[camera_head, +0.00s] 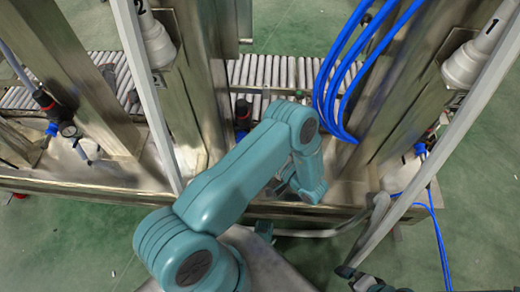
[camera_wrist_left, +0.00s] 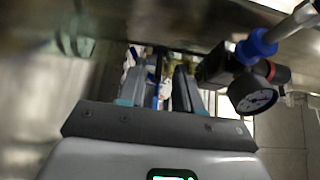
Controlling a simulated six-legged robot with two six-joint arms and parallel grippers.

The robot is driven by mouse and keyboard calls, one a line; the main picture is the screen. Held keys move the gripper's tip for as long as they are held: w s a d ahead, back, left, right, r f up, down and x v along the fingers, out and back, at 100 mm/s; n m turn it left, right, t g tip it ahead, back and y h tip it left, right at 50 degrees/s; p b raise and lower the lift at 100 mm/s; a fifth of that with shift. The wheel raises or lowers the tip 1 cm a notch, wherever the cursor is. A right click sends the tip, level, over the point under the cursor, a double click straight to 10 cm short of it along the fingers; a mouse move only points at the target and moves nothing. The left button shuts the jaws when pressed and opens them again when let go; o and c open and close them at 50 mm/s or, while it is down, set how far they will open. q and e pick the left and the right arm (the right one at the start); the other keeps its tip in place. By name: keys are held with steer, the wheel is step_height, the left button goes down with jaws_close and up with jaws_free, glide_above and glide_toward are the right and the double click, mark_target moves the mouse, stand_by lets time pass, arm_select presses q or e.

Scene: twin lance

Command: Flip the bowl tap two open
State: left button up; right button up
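Two white cylindrical bowls hang on the steel frame in the head view. The one marked 2 (camera_head: 152,42) is at upper left and the one marked 1 (camera_head: 468,62) at upper right. I cannot single out the tap of bowl two. My left arm, teal, crosses the middle of the head view; its bent-down end hides the gripper's fingertips. In the left wrist view my left gripper (camera_wrist_left: 157,90) has its two fingers apart, with no held object clear between them. A dark fitting with a red ring and a gauge (camera_wrist_left: 253,95) is right of the fingers, apart from them.
Blue hoses (camera_head: 345,75) loop down at upper right. A roller conveyor (camera_head: 275,72) runs behind the frame. Steel posts and slanting bars crowd the arm. Green floor (camera_head: 60,245) is open at lower left.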

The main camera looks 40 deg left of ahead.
arm_select(q)
steer(key=shift+w+a+f, duration=0.1)
steer(key=shift+w+a, duration=0.05)
steer(key=shift+a, duration=0.05)
jaws_close()
steer(key=shift+w+a+f+n+g+b, duration=0.1)
steer(key=shift+w+n+g+b, duration=0.1)
steer(key=shift+n+g+b, duration=0.3)
steer(key=shift+w+f+n+g+b, duration=0.15)
steer(key=shift+n+g+b, duration=0.1)
steer(key=shift+g, duration=0.35)
steer(key=shift+w+a+r+n+g+h+b, duration=0.1)
steer(key=shift+w+n+g+h+b, duration=0.1)
steer(key=shift+n+g+h+b, duration=0.3)
steer(key=shift+w+r+n+g, duration=0.15)
steer(key=shift+r+n+g, duration=0.1)
steer(key=shift+g, duration=0.55)
